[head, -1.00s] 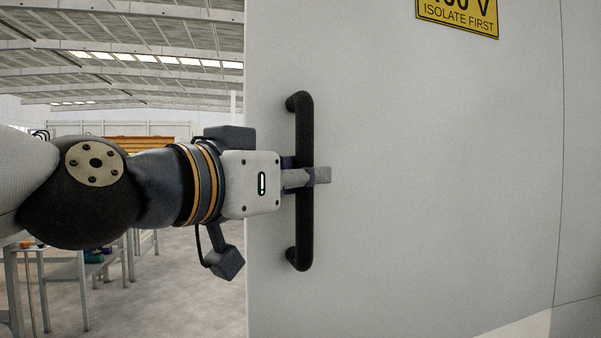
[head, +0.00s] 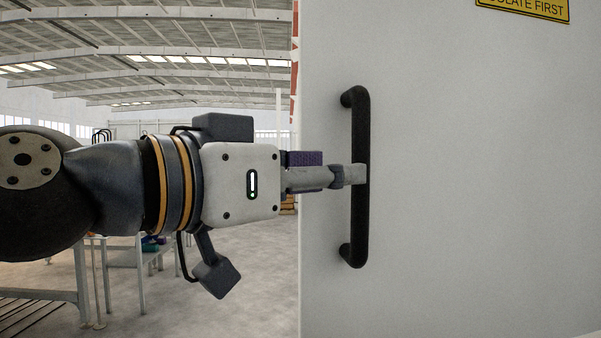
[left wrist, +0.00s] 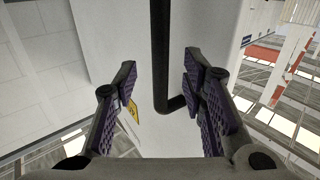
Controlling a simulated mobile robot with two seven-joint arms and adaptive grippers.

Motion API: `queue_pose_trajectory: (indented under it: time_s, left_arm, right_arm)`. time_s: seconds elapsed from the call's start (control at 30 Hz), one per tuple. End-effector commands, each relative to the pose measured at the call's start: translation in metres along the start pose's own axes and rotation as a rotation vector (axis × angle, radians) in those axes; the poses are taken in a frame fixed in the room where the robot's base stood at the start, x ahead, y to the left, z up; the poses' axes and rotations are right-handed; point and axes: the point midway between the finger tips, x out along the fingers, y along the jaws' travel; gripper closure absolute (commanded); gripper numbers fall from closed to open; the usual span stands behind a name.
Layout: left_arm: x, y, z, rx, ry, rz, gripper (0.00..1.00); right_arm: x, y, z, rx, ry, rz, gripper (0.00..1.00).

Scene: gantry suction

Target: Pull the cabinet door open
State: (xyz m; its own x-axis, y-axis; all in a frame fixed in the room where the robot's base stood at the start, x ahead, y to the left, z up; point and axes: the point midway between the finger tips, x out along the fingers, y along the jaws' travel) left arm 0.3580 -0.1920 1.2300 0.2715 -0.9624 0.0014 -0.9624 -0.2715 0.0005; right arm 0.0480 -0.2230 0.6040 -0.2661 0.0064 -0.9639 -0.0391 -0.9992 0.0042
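The pale grey cabinet door (head: 460,190) fills the right of the head view. Its black vertical bar handle (head: 360,225) is near the door's left edge. My left gripper (head: 350,172) comes in from the left at mid-height of the handle. Its near fingertip overlaps the left part of the bar. In the left wrist view the purple-padded fingers (left wrist: 160,78) are spread, with the handle (left wrist: 160,45) between them and clear gaps on both sides. How far the door stands open cannot be told. My right gripper is not in view.
A yellow warning sign (head: 525,8) is at the top of the door, and it also shows in the left wrist view (left wrist: 132,112). Left of the door is an open hall with a grey floor (head: 250,280) and a table (head: 125,255) behind my arm.

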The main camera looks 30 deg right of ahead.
Motion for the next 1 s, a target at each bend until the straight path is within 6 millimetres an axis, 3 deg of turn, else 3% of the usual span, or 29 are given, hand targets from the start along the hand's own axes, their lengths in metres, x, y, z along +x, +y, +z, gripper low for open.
queue_pose_trajectory:
  time_s: [0.1, 0.23, 0.77, 0.87, 0.97, 1.0]
  left_arm:
    - [-0.029, 0.000, -0.001, 0.000, 0.002, -0.001, 0.62]
    - [-0.047, 0.000, -0.001, 0.002, 0.001, 0.001, 0.62]
    - [-0.052, -0.001, 0.004, -0.007, -0.006, -0.001, 0.62]
    - [-0.047, -0.015, 0.044, -0.091, -0.065, -0.025, 0.62]
    - [-0.046, -0.034, 0.131, -0.259, -0.189, -0.081, 0.62]
    - [-0.050, -0.040, 0.172, -0.338, -0.247, -0.111, 0.62]
  right_arm:
    - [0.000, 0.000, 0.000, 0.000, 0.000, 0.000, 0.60]
    - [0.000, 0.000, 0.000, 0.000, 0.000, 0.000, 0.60]
    - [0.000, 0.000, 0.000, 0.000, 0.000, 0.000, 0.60]
    - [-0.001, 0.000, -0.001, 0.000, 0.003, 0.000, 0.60]
    - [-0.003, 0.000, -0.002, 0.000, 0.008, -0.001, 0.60]
    - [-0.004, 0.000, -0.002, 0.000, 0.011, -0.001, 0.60]
